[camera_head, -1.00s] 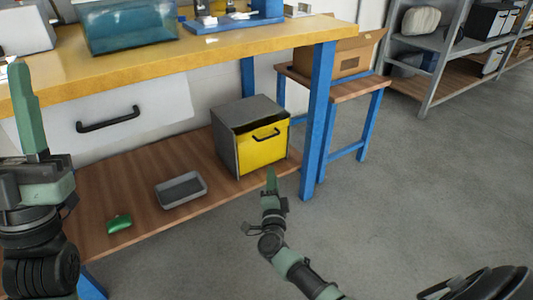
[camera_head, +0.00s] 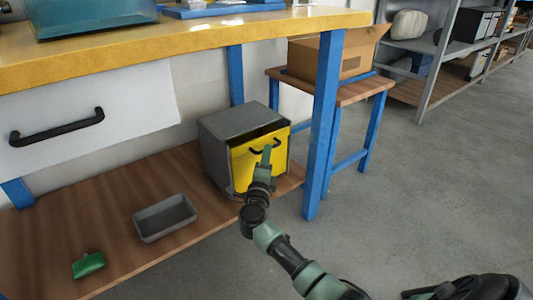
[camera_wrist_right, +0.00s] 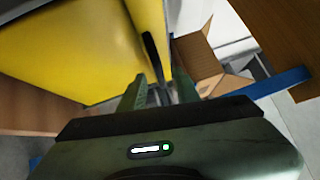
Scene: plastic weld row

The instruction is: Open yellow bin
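The yellow bin has a yellow front (camera_head: 244,166) with a black bar handle (camera_head: 276,146), set in a grey box (camera_head: 219,150) on the lower wooden shelf. A dark gap shows above the yellow front. My right gripper (camera_head: 267,154) is in front of the yellow front, at the handle. In the right wrist view, its two green fingers (camera_wrist_right: 161,90) are apart, with the black handle (camera_wrist_right: 152,52) running down toward the space between them. I cannot tell whether they touch it. The yellow front (camera_wrist_right: 75,45) fills the upper left there. My left gripper is not in view.
A grey tray (camera_head: 166,218) and a green object (camera_head: 88,265) lie on the wooden shelf (camera_head: 110,215). A blue table leg (camera_head: 323,125) stands just right of the bin. The yellow tabletop (camera_head: 190,42) is above. Grey floor (camera_head: 430,190) is open at the right.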

